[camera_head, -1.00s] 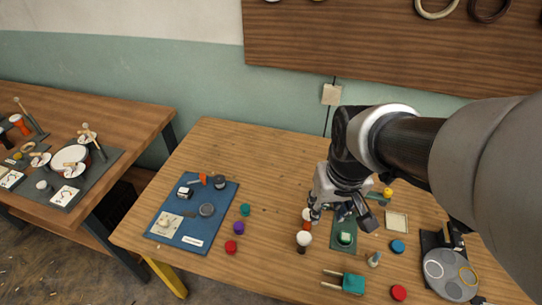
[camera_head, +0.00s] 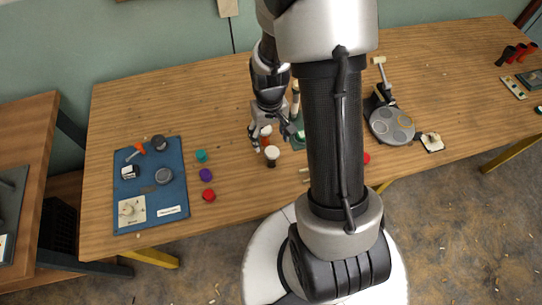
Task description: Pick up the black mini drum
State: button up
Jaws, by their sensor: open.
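A small goblet drum with a white top and a dark body (camera_head: 272,157) stands upright on the wooden table; it looks like the black mini drum. A second small drum with a white top and an orange-red body (camera_head: 266,131) stands just behind it. My gripper (camera_head: 269,137) is open and points down over this pair, its fingers around or close beside the orange-red drum. I cannot tell whether it touches either drum. Nothing shows as held. My arm hides part of the table to the right.
A blue board (camera_head: 150,187) with small items lies at the left. Teal (camera_head: 201,156), purple (camera_head: 206,175) and red (camera_head: 209,195) pieces stand between it and the drums. The table's back left is clear.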

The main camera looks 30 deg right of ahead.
aim_at(272, 151)
notch_tip(272, 151, down, 4)
jog(key=shift+r+b, duration=0.1)
jog(key=shift+b, duration=0.35)
jog(key=f, duration=0.1)
jog(key=f+b, duration=0.1)
jog(key=f, duration=0.1)
jog(key=f+b, duration=0.1)
jog(key=f, duration=0.1)
jog(key=shift+s+d+f, duration=0.15)
jog(key=shift+s, duration=0.15)
jog(key=c, duration=1.2)
jog(key=shift+r, duration=0.2)
